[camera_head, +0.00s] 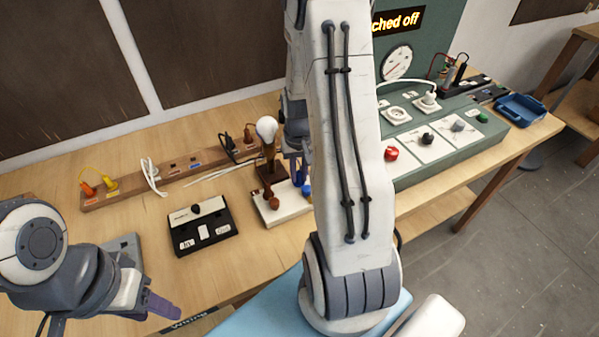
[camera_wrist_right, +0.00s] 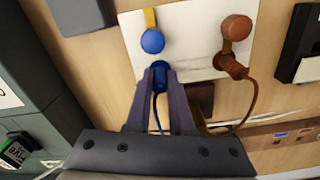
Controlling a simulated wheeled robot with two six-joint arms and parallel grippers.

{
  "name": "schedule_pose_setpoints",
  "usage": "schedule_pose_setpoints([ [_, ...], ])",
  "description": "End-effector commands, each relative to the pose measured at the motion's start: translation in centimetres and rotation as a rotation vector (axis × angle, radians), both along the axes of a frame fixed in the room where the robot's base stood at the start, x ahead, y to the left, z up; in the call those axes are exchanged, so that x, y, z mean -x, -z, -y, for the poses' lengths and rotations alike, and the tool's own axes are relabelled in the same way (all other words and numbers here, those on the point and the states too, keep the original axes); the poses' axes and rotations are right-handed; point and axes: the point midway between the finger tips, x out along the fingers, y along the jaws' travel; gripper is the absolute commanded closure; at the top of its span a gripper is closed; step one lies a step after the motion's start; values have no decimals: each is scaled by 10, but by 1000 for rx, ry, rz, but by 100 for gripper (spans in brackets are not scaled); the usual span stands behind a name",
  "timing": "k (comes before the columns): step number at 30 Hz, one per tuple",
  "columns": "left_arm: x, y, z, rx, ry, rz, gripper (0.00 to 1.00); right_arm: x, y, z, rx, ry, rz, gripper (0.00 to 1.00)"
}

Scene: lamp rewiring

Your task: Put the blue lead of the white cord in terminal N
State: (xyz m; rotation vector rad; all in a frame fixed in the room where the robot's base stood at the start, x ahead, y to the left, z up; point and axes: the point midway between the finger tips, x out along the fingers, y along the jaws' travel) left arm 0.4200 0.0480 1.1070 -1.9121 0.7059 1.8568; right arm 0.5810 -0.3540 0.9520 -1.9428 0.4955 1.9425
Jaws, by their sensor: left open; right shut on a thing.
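A white terminal block (camera_wrist_right: 190,38) lies on the wooden bench, with a blue knob (camera_wrist_right: 152,41) and a brown knob (camera_wrist_right: 236,27). My right gripper (camera_wrist_right: 161,80) is shut on a blue lead end (camera_wrist_right: 161,74) at the block's edge, just below the blue knob. I cannot tell how far it sits in the block. A brown lead end (camera_wrist_right: 231,66) lies at the brown knob's side. In the head view the block (camera_head: 283,208) is partly hidden by my right arm, as is my right gripper. My left gripper (camera_head: 158,302) is open and empty at the lower left.
A lamp bulb (camera_head: 267,129) stands behind the block. A black box (camera_head: 203,228) lies left of it. A wooden strip (camera_head: 180,172) with sockets and white cord runs behind. A green test panel (camera_head: 445,140) and a blue tray (camera_head: 521,109) are at the right.

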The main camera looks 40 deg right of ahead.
Motion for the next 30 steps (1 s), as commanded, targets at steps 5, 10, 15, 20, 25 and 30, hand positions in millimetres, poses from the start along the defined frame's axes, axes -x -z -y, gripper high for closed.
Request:
schedule_pose_setpoints([
  [5, 0, 2, 0, 0, 0, 0, 50, 0, 3, 0, 0, 0, 0, 100],
  [10, 0, 2, 0, 0, 0, 0, 50, 0, 3, 0, 0, 0, 0, 49],
  [15, 0, 2, 0, 0, 0, 0, 50, 0, 3, 0, 0, 0, 0, 45],
  [20, 0, 2, 0, 0, 0, 0, 50, 0, 2, 0, 0, 0, 1, 45],
  [25, 0, 4, 0, 0, 0, 0, 50, -1, -14, 1, 3, 0, 5, 45],
  [30, 0, 6, 0, 0, 0, 0, 50, -1, -48, 1, 4, 0, 8, 45],
])
